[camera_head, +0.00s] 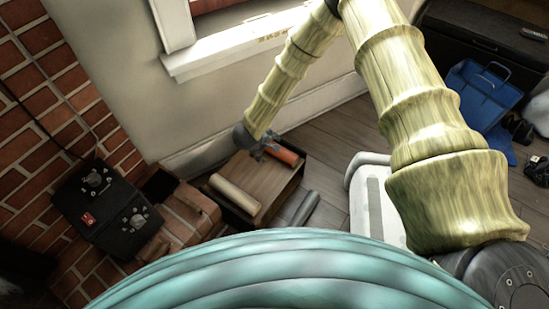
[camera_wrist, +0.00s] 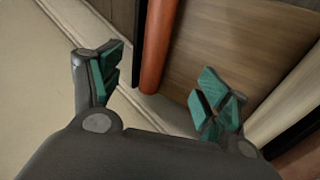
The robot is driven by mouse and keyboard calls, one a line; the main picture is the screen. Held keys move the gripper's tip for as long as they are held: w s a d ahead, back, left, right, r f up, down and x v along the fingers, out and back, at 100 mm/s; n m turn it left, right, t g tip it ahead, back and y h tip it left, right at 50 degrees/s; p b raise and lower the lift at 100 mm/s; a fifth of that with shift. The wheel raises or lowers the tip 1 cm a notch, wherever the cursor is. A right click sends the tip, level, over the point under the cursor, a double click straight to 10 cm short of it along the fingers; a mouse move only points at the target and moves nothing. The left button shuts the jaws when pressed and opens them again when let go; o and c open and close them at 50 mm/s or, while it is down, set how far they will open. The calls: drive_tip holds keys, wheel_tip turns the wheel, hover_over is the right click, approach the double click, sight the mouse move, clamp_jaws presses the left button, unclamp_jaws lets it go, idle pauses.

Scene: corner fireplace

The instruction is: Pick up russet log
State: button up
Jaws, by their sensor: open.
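The russet log (camera_head: 285,155) is an orange-red cylinder lying at the far side of a brown wooden box or low table (camera_head: 262,172). My gripper (camera_head: 262,147) is close to its left end in the head view and covers part of it. In the wrist view my gripper (camera_wrist: 157,84) is open, with green-padded fingers spread apart and nothing held. The russet log (camera_wrist: 158,40) shows beyond the fingers, its near end appearing in the gap between them. I cannot tell how far below the fingertips it lies.
A pale beige log (camera_head: 235,193) lies on the box's near side; it also shows in the wrist view (camera_wrist: 290,112). A grey cylinder (camera_head: 305,207) lies right of the box. The wall baseboard (camera_head: 190,158) runs close behind. Brick hearth (camera_head: 180,220) stands left, a white object (camera_head: 375,205) right.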

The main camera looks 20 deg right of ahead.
drive_tip(key=shift+n+g, duration=0.4)
drive_tip(key=shift+w+d+f+b, duration=0.7)
drive_tip(key=shift+w+f+b, duration=1)
drive_tip(key=shift+f, duration=0.6)
drive_tip(key=shift+w+d+f+b, duration=0.65)
drive_tip(key=shift+w+f+b, duration=0.7)
drive_tip(key=shift+f+b, duration=0.75)
drive_tip(key=shift+w+d+f+b, duration=0.7)
drive_tip(key=shift+w+f+b, duration=0.85)
drive_tip(key=shift+f, duration=1)
drive_tip(key=shift+r, duration=0.1)
drive_tip(key=c, duration=1.5)
